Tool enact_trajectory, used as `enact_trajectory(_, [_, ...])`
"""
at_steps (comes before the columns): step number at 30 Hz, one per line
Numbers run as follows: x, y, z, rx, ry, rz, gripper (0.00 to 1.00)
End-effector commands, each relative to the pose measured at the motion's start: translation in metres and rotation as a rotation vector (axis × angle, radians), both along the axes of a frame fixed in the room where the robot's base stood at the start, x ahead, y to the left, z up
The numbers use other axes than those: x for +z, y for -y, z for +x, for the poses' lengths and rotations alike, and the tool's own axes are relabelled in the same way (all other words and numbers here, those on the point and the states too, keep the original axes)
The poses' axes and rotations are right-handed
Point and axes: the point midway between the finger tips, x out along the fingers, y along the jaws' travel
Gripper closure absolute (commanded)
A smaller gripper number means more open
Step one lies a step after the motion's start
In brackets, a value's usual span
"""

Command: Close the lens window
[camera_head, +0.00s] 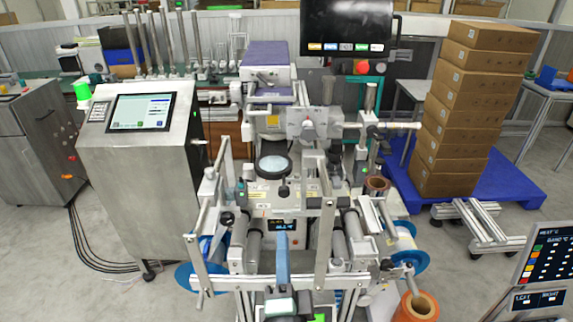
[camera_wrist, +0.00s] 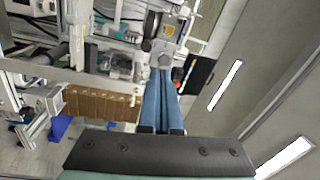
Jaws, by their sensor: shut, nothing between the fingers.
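A round pale lens (camera_head: 275,165) in a black rim sits tilted at the middle of the machine in the head view. I take it to be the lens window; whether it stands open or shut is unclear. My gripper (camera_head: 282,236) has blue fingers, shut together and empty, at the front of the machine, lower in the picture than the lens. The fingers appear to overlap a small display (camera_head: 284,226). In the wrist view my gripper (camera_wrist: 164,74) points toward machine parts at the top. I cannot make out the lens there.
A metal frame (camera_head: 326,235) with upright bars and rollers surrounds the gripper. An orange roll (camera_head: 416,307) is at lower right. A steel cabinet with a screen (camera_head: 141,112) stands left. Stacked cartons (camera_head: 456,125) stand on a blue pallet (camera_head: 510,181) at right. Floor at lower left is mostly free.

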Motion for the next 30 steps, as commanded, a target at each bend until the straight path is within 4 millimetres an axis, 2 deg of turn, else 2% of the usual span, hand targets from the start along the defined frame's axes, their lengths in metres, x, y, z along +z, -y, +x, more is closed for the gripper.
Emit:
enact_trajectory(1, [0.008, 0.001, -0.005, 0.001, -0.031, 0.044, 1.00])
enact_trajectory(6, [-0.005, 0.002, -0.018, 0.003, -0.085, 0.159, 1.00])
enact_trajectory(13, [-0.014, 0.002, -0.019, 0.002, -0.104, 0.204, 1.00])
enact_trajectory(17, [-0.013, 0.002, -0.004, 0.002, -0.101, 0.203, 1.00])
enact_trajectory(30, [-0.015, 0.002, 0.074, 0.002, -0.100, 0.202, 1.00])
